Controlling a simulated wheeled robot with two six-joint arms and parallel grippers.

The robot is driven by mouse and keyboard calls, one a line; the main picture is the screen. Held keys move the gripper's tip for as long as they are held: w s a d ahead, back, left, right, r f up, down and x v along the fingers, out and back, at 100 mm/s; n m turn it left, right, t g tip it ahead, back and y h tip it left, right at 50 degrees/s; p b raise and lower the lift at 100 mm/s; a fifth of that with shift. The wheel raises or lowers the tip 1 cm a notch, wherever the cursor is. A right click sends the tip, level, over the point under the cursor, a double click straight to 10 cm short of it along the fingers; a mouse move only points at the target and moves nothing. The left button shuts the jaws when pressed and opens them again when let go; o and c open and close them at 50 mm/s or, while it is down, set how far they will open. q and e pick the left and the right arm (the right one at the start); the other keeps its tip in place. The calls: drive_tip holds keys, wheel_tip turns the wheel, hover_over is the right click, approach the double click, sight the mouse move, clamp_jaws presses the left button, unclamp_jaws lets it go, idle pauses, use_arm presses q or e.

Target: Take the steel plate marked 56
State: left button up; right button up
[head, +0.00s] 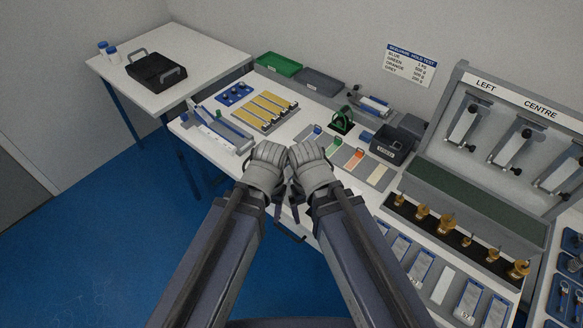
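A row of steel plates lies on the front right of the bench, running from beside my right arm toward the lower right; several have blue ends, such as one plate (400,246) and another (467,300). Small marks on the plates are too blurred to read, so I cannot tell which one is marked 56. My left gripper (268,158) and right gripper (306,157) are side by side over the bench's front edge, away from the plates. Their fingertips are hidden, so I cannot tell whether they are open. I see nothing held in them.
Behind the plates is a row of brass pieces (445,223) on a dark strip. A panel labelled LEFT and CENTRE (520,105) holds hanging tools. Coloured strips (355,158), a black box (390,145) and green bin (278,64) stand on the bench. A side table (205,55) is at left.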

sight(290, 169)
use_arm(q)
drive_tip(key=shift+o, duration=0.4)
